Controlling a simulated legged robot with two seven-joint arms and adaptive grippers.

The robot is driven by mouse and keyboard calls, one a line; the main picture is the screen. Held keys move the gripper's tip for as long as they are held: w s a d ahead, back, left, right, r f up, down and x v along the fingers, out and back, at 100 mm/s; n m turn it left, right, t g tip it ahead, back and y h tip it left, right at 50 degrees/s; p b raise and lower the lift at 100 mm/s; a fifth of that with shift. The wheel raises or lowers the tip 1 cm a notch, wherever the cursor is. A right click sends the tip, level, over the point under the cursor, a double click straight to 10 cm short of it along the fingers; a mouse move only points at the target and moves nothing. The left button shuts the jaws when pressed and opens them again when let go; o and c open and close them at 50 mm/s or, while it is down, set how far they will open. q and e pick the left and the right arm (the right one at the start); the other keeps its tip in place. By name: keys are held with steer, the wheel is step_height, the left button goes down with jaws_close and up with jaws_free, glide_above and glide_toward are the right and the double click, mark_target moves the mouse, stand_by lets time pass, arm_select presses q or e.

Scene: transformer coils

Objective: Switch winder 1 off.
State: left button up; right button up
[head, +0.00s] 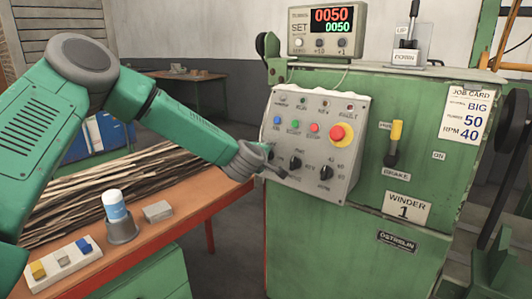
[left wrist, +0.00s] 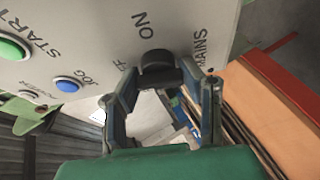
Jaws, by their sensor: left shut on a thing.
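Winder 1 is the green machine (head: 350,237) with a WINDER 1 plate (head: 407,207). Its grey control panel (head: 347,112) carries coloured buttons, a red emergency stop on yellow and several black knobs. In the head view my left gripper (head: 268,168) is at the panel's lower left corner and hides the knob there. In the left wrist view my left gripper (left wrist: 168,82) has its fingers on either side of the black MAINS knob (left wrist: 158,66), shut on it. ON and a partly covered OFF label show around the knob. Its exact setting is unclear. My right gripper is out of view.
A counter box (head: 327,30) on top reads 0050 twice. A yellow-handled BRAKE lever (head: 394,140) is on the machine's front. A red-edged bench (head: 170,228) at left holds wooden strips, a cup with a blue-and-white item, and a block.

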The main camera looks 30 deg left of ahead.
arm_select(q)
steer(key=shift+a+f+n, duration=0.15)
steer(key=shift+n, duration=0.25)
steer(key=o, duration=1.2)
steer(key=shift+c, duration=0.2)
steer(key=shift+s+a, duration=0.1)
steer(key=v, duration=1.1)
steer(key=shift+s, duration=0.35)
